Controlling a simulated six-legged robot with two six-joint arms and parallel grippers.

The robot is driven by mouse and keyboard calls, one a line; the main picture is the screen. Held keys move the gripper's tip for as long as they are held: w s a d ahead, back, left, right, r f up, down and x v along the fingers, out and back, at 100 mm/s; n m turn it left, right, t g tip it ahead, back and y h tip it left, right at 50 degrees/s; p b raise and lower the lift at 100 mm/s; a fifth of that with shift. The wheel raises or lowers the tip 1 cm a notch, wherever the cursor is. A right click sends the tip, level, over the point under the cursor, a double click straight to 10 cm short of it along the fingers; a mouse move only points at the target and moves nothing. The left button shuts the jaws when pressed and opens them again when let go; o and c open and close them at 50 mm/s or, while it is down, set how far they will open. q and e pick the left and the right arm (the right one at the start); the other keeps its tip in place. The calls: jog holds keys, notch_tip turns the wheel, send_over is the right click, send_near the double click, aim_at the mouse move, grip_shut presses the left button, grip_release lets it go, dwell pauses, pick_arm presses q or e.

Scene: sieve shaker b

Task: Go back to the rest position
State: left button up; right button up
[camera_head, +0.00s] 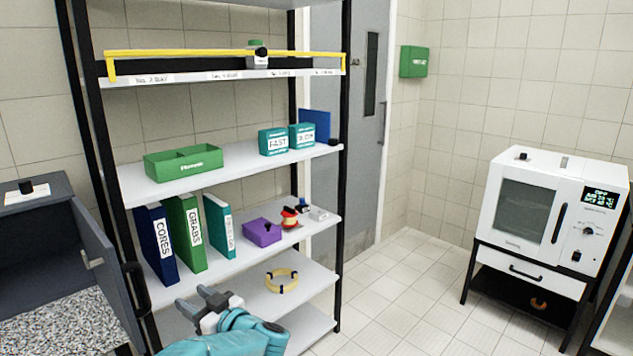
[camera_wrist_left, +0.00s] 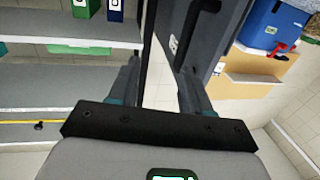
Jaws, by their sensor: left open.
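My left gripper (camera_head: 194,298) is at the bottom of the head view, at the end of a teal arm, in front of the lower shelves. Its two dark fingers are apart, with nothing seen between them. In the left wrist view the gripper (camera_wrist_left: 158,85) also shows its fingers spread and empty. My right gripper is in neither view.
A shelf rack (camera_head: 225,266) holds binders, boxes and a yellow ring (camera_head: 281,280). A grey cabinet with an open door (camera_head: 105,270) stands close at the left. A white oven (camera_head: 525,208) stands at the right. The tiled floor (camera_head: 400,290) between is clear.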

pick_arm(q)
jog(key=s+a+f+m, duration=0.3)
jog(key=a+f, duration=0.4)
jog(key=f, duration=0.2)
jog(key=s+d+f+m+h, duration=0.2)
jog(key=s+f+m+h, duration=0.15)
jog(key=f, duration=0.45)
jog(key=s+d+f+m+h, duration=0.2)
jog(key=f+h, duration=0.3)
jog(key=f, duration=0.3)
jog(key=s+d+f+m+g+h, duration=0.1)
jog(key=s+d+f+g+h, duration=0.1)
jog(key=s+d+f+h, duration=0.45)
jog(key=s+d+f+m+g+h, duration=0.1)
jog(key=s+d+f+g, duration=0.2)
jog(key=s, duration=0.6)
jog(key=s+d+g+h, duration=0.1)
jog(key=s+d+g, duration=0.1)
jog(key=s, duration=0.5)
jog(key=s+d+n+g+h, duration=0.1)
jog(key=s+d+g+h, duration=0.1)
jog(key=s+d, duration=0.3)
jog(key=shift+s+d+f+g, duration=0.15)
jog(key=shift+s+d+g, duration=0.15)
jog(key=shift+s, duration=0.55)
jog(key=shift+c, duration=0.6)
jog(key=shift+w, duration=0.1)
jog(key=shift+w, duration=0.1)
